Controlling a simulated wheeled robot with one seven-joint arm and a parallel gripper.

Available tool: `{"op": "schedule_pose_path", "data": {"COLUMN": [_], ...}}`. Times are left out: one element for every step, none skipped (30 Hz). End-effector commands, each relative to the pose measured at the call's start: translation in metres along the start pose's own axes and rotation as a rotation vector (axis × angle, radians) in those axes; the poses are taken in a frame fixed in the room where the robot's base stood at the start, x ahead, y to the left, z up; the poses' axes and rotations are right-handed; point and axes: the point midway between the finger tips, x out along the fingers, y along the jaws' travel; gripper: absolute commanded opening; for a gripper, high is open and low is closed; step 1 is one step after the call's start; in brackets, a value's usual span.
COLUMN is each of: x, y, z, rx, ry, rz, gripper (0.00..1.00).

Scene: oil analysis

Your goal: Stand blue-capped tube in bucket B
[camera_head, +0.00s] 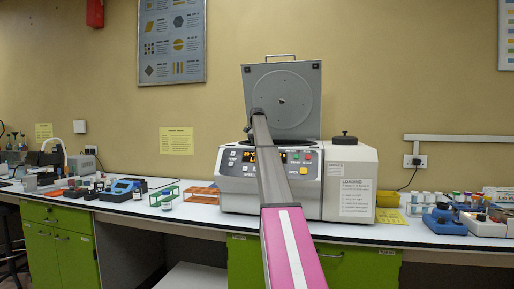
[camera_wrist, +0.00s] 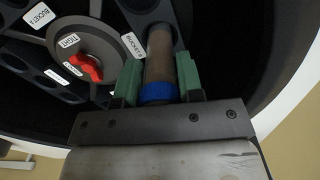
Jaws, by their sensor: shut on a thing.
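In the wrist view, my gripper (camera_wrist: 158,78) has its green finger pads shut on the blue-capped tube (camera_wrist: 160,52), one on each side. The blue cap (camera_wrist: 158,92) is towards my palm and the brownish body points away into the centrifuge. Bucket B (camera_wrist: 181,38), dark with a white label (camera_wrist: 132,45), lies around the tube's far end. I cannot tell how deep the tube sits in it. In the head view, my arm reaches into the open centrifuge (camera_head: 240,185), and my gripper and the tube are hidden there.
The rotor hub (camera_wrist: 88,52) has a red knob beside a "TIGHT" label. Bucket A's label (camera_wrist: 38,15) is at upper left. The centrifuge lid (camera_head: 290,95) stands open behind my arm. Tube racks (camera_head: 165,193) stand left on the bench, and several capped vials (camera_head: 428,200) stand right.

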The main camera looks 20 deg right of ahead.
Motion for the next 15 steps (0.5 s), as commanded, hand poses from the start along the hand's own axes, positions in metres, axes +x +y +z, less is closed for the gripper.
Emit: {"op": "schedule_pose_path", "data": {"x": [0.0054, 0.0066, 0.0072, 0.007, 0.0067, 0.0065, 0.0065, 0.0065, 0.0066, 0.0069, 0.0076, 0.0086, 0.0094, 0.0102, 0.0112], "y": [0.0016, 0.0016, 0.0015, 0.0013, 0.0011, 0.001, 0.001, 0.001, 0.001, 0.001, 0.001, 0.0011, 0.0011, 0.0011, 0.0011], "z": [0.003, 0.0031, 0.0029, 0.0025, 0.0023, 0.0021, 0.002, 0.002, 0.002, 0.002, 0.0021, 0.0021, 0.0022, 0.0022, 0.0021], "rx": [0.001, 0.001, 0.001, 0.001, 0.001, 0.001, 0.001, 0.001, 0.001, 0.001, 0.001, 0.001, 0.001, 0.001, 0.001], "ry": [0.0, 0.0, 0.0, 0.001, 0.001, 0.001, 0.001, 0.001, 0.001, 0.001, 0.001, 0.001, 0.001, 0.001, 0.001], "rz": [0.0, 0.0, 0.0, 0.0, 0.0, 0.0, 0.0, 0.0, 0.0, 0.0, 0.0, 0.0, 0.0, 0.0, 0.0], "gripper": [0.11, 0.11, 0.11, 0.11, 0.11, 0.11, 0.11, 0.11, 0.11, 0.11, 0.11, 0.11, 0.11, 0.11, 0.11]}}
